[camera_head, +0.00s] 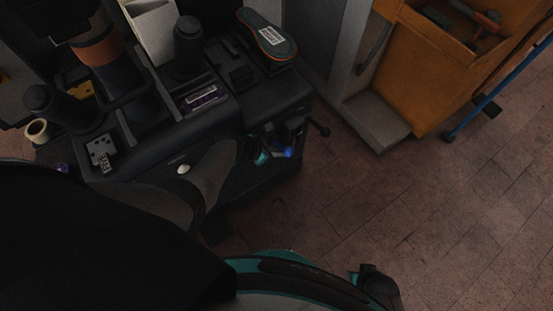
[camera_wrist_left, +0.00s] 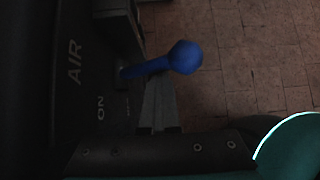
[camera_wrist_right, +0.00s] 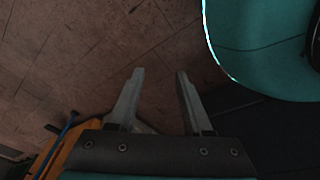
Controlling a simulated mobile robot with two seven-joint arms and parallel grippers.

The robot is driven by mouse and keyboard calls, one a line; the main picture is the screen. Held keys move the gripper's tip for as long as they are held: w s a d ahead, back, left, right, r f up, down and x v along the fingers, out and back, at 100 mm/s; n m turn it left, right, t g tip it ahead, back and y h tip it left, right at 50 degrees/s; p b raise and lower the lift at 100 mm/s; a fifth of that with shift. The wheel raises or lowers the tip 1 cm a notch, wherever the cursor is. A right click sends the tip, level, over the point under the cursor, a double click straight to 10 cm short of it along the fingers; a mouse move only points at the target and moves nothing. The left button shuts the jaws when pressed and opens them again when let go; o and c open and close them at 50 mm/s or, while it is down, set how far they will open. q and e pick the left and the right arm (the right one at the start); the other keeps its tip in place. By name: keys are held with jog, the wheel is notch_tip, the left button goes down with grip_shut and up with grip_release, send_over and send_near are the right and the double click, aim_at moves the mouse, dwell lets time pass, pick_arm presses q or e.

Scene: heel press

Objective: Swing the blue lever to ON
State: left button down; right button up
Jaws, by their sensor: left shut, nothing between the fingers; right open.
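The blue lever (camera_wrist_left: 160,66) shows in the left wrist view, with a round ball knob at its end. Its stem leaves a dark panel (camera_wrist_left: 100,75) marked AIR and ON, and the knob points right, out over the floor. In the head view, the lever (camera_head: 285,152) is a small blue spot at the machine's front. My left gripper (camera_wrist_left: 158,84) is shut and empty. Its tips are close to the lever's stem; I cannot tell whether they touch. My right gripper (camera_wrist_right: 160,74) is open and empty over the floor, away from the lever.
The dark press machine (camera_head: 150,135) fills the upper left, with a shoe sole (camera_head: 268,38) on top. A black-knobbed rod (camera_head: 322,130) sticks out near the lever. An orange cart (camera_head: 435,75) stands upper right. The tiled floor (camera_head: 400,200) between is clear.

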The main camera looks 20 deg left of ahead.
pick_arm(q)
jog(key=shift+w+a+r, duration=0.25)
jog(key=shift+w+r, duration=0.15)
jog(key=shift+w, duration=0.05)
jog(key=shift+r+p, duration=0.5)
jog(key=shift+d+r+p, duration=0.1)
jog(key=shift+r+p, duration=0.75)
jog(key=shift+r, duration=0.05)
pick_arm(e)
jog(key=s+d+p, duration=0.3)
jog(key=s+d, duration=0.1)
jog(key=s, duration=0.3)
pick_arm(q)
notch_tip(320, 180, up, 9)
jog(key=p, duration=0.5)
send_over(277, 143)
jog(key=s+d, duration=0.1)
jog(key=s, duration=0.2)
notch_tip(277, 143, up, 7)
jog(key=p, duration=0.5)
jog(key=shift+s+r, duration=0.15)
jog(key=shift+r, duration=0.05)
pick_arm(e)
jog(key=s+a+r+g, duration=0.1)
jog(key=s+a+r, duration=0.3)
jog(key=r, duration=0.5)
jog(key=shift+s+r, duration=0.2)
jog(key=shift+s, duration=0.75)
jog(key=shift+a, duration=0.1)
